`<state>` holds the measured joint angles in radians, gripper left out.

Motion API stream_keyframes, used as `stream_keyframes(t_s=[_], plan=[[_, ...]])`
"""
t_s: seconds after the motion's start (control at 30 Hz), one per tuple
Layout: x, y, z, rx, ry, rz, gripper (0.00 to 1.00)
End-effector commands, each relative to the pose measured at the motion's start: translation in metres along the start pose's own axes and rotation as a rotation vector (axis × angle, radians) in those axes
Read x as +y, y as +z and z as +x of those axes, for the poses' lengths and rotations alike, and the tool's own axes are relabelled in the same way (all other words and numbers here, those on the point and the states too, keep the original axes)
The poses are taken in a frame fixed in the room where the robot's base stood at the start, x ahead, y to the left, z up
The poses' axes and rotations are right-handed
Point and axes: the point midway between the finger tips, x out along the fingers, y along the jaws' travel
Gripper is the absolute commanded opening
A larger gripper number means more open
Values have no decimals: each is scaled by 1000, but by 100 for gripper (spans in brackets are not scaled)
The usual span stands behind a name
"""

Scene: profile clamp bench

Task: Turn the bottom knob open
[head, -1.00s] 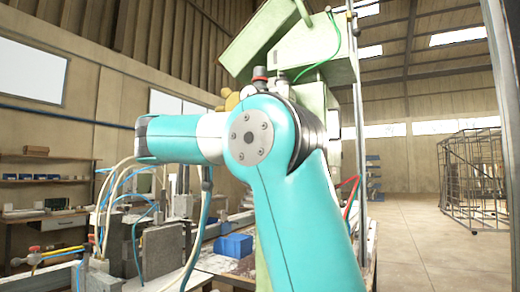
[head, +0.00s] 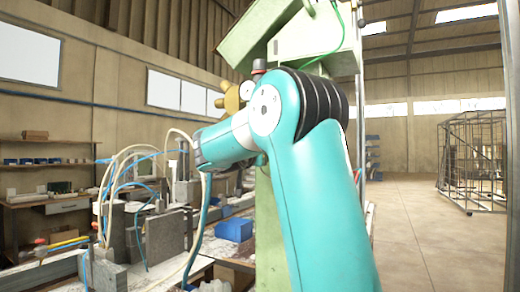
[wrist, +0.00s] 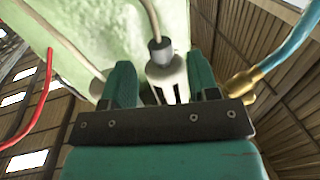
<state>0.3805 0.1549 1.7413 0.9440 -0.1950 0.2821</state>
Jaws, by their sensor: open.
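In the wrist view my gripper (wrist: 160,65) has its two teal fingers apart. A pale grey fitting with a dark collar and a hose (wrist: 160,55) shows between and beyond the fingers; I cannot tell whether they touch it. No bottom knob can be made out for sure. My arm covers part of the machine, and my gripper is hidden there.
In the wrist view a brass fitting with a blue hose (wrist: 240,82) is close to the right finger, and a red hose (wrist: 45,100) hangs at left. In the head view, a bench with hoses and a blue bin (head: 234,229) stands left. Open floor (head: 420,230) lies right.

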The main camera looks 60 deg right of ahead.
Motion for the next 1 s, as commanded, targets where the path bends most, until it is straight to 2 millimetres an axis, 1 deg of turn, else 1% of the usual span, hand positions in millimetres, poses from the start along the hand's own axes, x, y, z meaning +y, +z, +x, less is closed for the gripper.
stream_keyframes(t_s=[0.03,0.1,0.2,0.3,0.43,0.67,0.77,0.8,0.9,1.0], plan=[[1,-4,11,-1,4,-1,55],[1,-3,23,-2,4,-1,55],[0,-3,37,0,2,-1,55],[0,-2,45,-1,1,0,55],[0,-1,50,0,-1,0,55],[0,0,50,0,-1,0,55],[0,0,50,0,-1,0,34],[0,0,50,0,-1,0,25],[0,0,50,0,-1,0,6],[-1,1,50,1,3,0,6]])
